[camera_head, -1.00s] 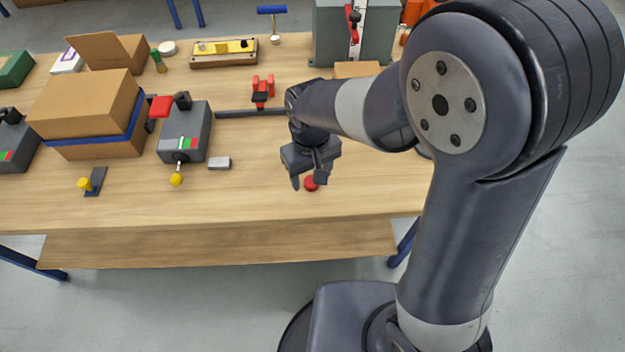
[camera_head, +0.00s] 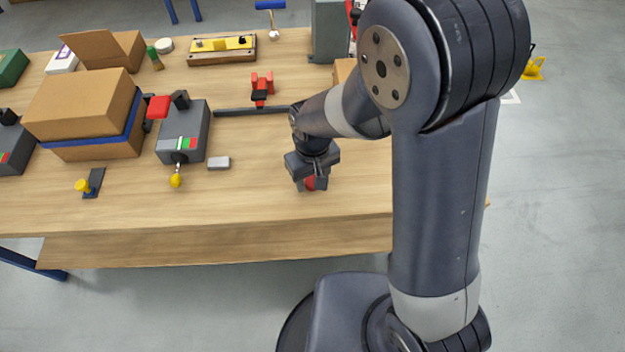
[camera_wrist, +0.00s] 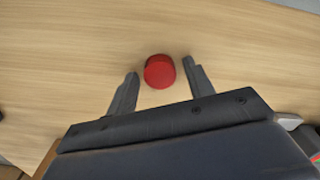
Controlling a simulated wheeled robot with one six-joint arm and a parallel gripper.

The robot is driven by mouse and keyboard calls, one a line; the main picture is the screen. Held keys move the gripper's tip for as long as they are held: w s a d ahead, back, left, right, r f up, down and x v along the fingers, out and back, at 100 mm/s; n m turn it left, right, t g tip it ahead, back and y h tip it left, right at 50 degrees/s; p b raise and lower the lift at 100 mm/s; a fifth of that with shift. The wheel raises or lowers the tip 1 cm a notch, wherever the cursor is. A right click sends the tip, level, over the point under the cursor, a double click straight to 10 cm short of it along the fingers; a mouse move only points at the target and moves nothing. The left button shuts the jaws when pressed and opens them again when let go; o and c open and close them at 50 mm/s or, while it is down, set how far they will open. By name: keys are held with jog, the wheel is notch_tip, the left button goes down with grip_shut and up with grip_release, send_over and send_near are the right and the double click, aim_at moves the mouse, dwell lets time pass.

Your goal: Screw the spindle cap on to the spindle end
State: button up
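A short round red cap (camera_head: 310,183), which I take to be the spindle cap, sits on the wooden table near its front edge. In the wrist view the red cap (camera_wrist: 159,71) lies between my two fingertips, with a gap on each side. My gripper (camera_wrist: 160,68) is open and points down at it. In the head view my gripper (camera_head: 309,184) partly hides the cap. I cannot pick out the spindle end with certainty in either view.
A dark rail (camera_head: 240,111) with a red clamp-like piece (camera_head: 262,84) lies behind my gripper. A grey box with a yellow-knobbed lever (camera_head: 183,130) and a small grey block (camera_head: 219,163) stand to the left. Cardboard boxes (camera_head: 85,105) are further left. The table front is mostly clear.

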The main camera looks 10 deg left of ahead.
jog(key=c, duration=0.8)
